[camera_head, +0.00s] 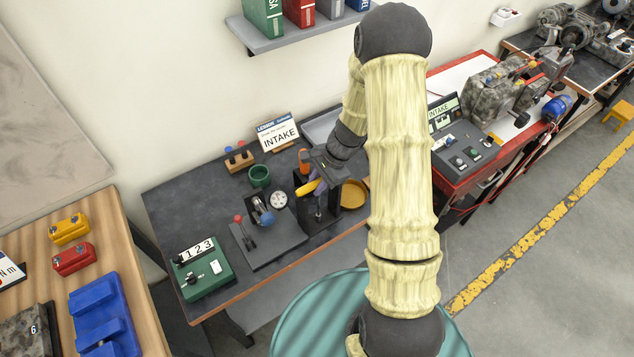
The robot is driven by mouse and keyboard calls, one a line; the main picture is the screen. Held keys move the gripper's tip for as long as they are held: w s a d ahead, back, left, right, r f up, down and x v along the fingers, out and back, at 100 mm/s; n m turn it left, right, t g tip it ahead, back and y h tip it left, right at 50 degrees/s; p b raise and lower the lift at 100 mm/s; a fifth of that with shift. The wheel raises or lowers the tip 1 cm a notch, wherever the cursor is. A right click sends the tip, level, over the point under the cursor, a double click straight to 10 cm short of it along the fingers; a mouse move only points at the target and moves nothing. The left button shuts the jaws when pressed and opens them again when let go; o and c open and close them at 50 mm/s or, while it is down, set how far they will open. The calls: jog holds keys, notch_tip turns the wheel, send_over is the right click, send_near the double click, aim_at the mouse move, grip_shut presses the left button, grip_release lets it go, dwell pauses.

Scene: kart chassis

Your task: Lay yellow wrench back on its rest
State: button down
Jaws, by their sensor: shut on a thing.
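The yellow wrench (306,188) shows as a short yellow piece at my gripper (318,181), over the dark workbench in the middle of the picture. My gripper is shut on it; the fingers are small and partly hidden by my wrist. A dark upright stand (312,208) is just below and beside the gripper. I cannot tell whether it is the wrench's rest, or whether the wrench touches it.
A gauge (279,199) and a lever fixture (262,240) stand left of the gripper. A green cup (259,176) and the INTAKE sign (279,134) are behind. A yellow round tray (353,195) lies right. A green counter box (201,268) is at the front left.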

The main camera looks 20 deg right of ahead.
jog(key=shift+f, duration=0.2)
jog(key=c, duration=1.2)
grip_release()
jog(key=b+v, duration=0.2)
jog(key=v, duration=1.5)
jog(key=shift+r+b, duration=0.25)
jog(key=shift+b, duration=0.05)
jog(key=shift+d, duration=0.1)
notch_tip(320, 180, up, 10)
jog(key=p, duration=0.9)
